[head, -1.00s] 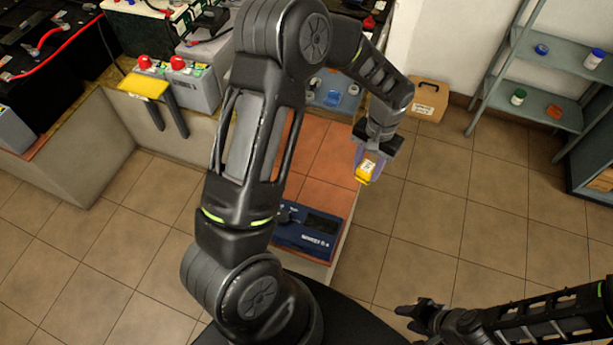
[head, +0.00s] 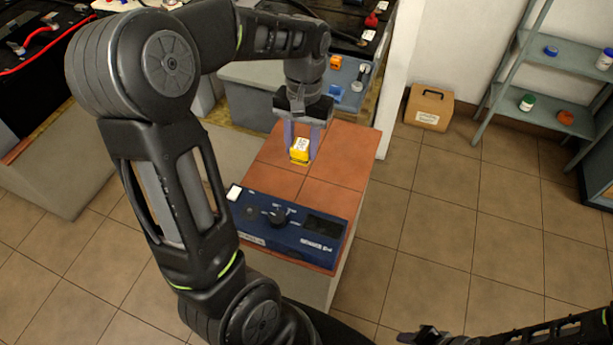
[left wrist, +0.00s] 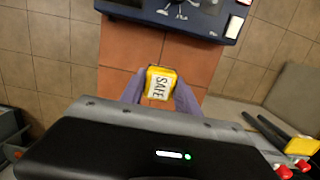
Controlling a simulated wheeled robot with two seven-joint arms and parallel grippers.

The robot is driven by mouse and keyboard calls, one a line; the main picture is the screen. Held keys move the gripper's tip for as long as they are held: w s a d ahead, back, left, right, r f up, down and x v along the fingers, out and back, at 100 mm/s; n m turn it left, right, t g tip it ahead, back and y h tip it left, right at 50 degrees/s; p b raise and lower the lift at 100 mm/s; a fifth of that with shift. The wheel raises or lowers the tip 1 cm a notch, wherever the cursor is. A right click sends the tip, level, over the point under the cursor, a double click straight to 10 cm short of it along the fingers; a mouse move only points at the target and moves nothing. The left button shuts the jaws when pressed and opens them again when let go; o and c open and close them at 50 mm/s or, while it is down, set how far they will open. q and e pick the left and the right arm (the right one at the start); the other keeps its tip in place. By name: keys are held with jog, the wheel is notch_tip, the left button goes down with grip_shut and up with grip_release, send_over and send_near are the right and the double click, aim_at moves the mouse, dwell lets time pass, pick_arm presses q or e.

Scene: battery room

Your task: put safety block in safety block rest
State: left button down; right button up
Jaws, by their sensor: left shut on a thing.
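The yellow safety block (head: 300,150) has a white label; in the left wrist view the block (left wrist: 160,83) reads "SAFE". My left gripper (head: 301,152) is shut on it, with a finger at each side. It holds the block over the red-tiled top of a low bench (head: 345,160). I cannot tell the exact height above the tiles. My right gripper (head: 422,336) is at the bottom edge, partly cut off, and its jaws are unclear. I cannot make out a safety block rest for certain.
A blue device with knobs (head: 288,222) lies on the near part of the bench. A blue tray (head: 345,82) with small items stands behind. A cardboard box (head: 428,107) and a grey shelf (head: 545,95) stand to the right. The tiled floor between is clear.

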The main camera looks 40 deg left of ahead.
pick_arm(q)
jog(key=shift+f+b, duration=0.35)
jog(key=shift+f, duration=2.8)
jog(key=shift+f, duration=1.85)
jog(key=shift+f+b, duration=0.25)
jog(key=shift+b, duration=0.1)
jog(key=c, duration=0.9)
grip_release()
jog(key=shift+r, duration=0.1)
